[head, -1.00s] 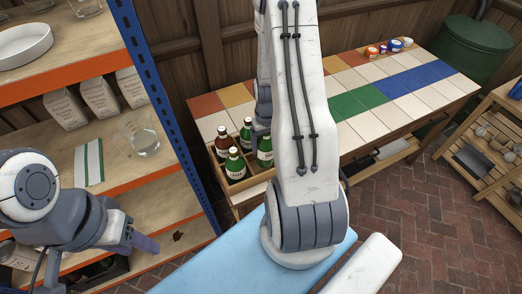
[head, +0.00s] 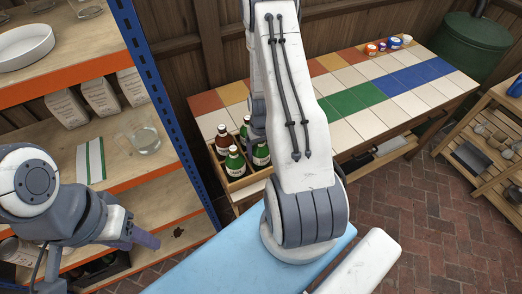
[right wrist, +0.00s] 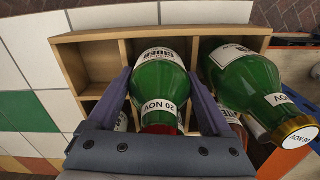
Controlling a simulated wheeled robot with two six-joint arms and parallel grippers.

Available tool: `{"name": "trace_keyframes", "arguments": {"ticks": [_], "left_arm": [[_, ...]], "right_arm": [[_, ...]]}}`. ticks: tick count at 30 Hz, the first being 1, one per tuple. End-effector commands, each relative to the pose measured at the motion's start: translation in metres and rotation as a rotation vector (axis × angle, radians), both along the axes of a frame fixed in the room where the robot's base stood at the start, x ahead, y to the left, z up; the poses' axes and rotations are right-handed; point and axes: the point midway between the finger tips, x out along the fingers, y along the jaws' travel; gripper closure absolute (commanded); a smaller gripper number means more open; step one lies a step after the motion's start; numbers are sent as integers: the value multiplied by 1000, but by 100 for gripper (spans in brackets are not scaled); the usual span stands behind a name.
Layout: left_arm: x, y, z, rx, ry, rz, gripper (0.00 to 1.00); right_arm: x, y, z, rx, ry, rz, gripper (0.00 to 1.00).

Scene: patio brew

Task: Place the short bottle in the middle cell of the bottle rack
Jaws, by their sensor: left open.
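The short bottle is green with a red cap, in the right wrist view (right wrist: 160,75), and shows in the head view (head: 261,156) partly behind my right arm. My right gripper (right wrist: 160,85) has a finger on each side of it and is shut on it. The bottle is upright in the middle cell of the near row of the wooden bottle rack (head: 243,181); whether its base touches the rack floor is hidden. The rack also shows in the right wrist view (right wrist: 80,38). My left gripper (head: 140,240) is open and empty by the shelves.
A green bottle with a gold cap (right wrist: 245,80) stands in the cell beside it. A brown bottle (head: 222,143) and another green bottle (head: 245,131) stand behind. The cell on the other side looks empty. Shelves (head: 130,178) stand left; the tiled table (head: 350,105) is mostly clear.

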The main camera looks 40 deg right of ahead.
Motion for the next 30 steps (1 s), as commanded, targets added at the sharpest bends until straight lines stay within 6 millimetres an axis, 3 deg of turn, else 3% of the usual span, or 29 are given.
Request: {"name": "trace_keyframes", "arguments": {"ticks": [13, 30], "left_arm": [[0, 0, 0, 0, 0, 0, 50], [0, 0, -18, 0, 0, -1, 50]], "right_arm": [[1, 0, 8, -1, -2, 0, 0], [1, -1, 108, -2, -3, 0, 0]]}}
